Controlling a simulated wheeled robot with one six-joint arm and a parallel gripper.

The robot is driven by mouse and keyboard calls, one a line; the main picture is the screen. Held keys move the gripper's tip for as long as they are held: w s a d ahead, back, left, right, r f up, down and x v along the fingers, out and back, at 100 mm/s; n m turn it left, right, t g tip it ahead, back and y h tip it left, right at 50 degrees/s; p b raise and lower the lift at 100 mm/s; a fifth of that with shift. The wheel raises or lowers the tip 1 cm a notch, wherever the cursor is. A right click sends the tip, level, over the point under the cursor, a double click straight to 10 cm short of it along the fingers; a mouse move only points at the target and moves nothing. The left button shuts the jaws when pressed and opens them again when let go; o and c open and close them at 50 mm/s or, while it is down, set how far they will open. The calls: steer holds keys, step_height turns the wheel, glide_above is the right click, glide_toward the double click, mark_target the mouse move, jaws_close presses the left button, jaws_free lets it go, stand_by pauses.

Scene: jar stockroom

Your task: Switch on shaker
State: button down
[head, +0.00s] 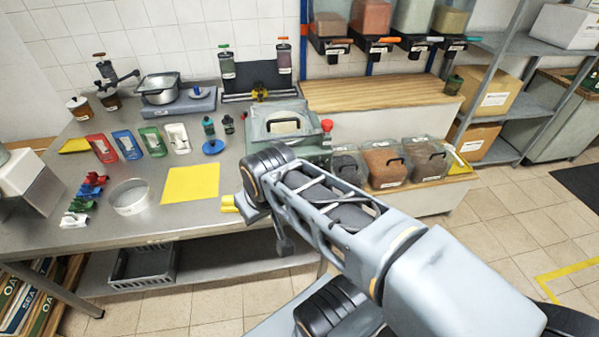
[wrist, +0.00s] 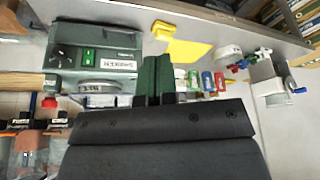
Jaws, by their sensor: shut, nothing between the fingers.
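The shaker (head: 268,118) is a grey-green box with a clear lid and dark handle near the right end of the steel table in the head view; my arm covers its front. In the wrist view the shaker (wrist: 70,72) is at upper left, its front showing a small green switch (wrist: 88,56) beside a white label (wrist: 118,65) that reads SHAKER, upside down. My gripper (wrist: 152,62) shows dark green fingers together, shut and empty, to the right of the shaker's front in that view. Contact with the shaker is not visible. The gripper's fingertips are hidden in the head view.
A yellow mat (head: 190,184) and a yellow block (head: 229,202) lie near the table's front edge. Clear bins (head: 383,165) stand to the right.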

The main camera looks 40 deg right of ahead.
steer(key=w+d+f+n+b, duration=0.2)
steer(key=d+n, duration=0.1)
steer(key=d, duration=0.4)
steer(key=w+d+f+n+t+y+b, duration=0.1)
steer(key=w+d+f+n+b, duration=0.2)
steer(key=d, duration=0.5)
steer(key=w+d+f+n+t+b, duration=0.1)
steer(key=w+d+f+n+b, duration=0.2)
steer(key=d+n, duration=0.2)
steer(key=d, duration=0.3)
steer(key=shift+w+d+f+y, duration=0.15)
steer(key=shift+d+f+y, duration=0.1)
steer(key=shift+y, duration=0.05)
steer(key=shift+n, duration=0.3)
steer(key=w+f+p, duration=0.2)
steer(key=w+f, duration=0.6)
steer(key=w, duration=0.1)
steer(key=shift+d+f+p, duration=0.2)
steer(key=shift+f+p, duration=0.1)
steer(key=shift+f, duration=0.1)
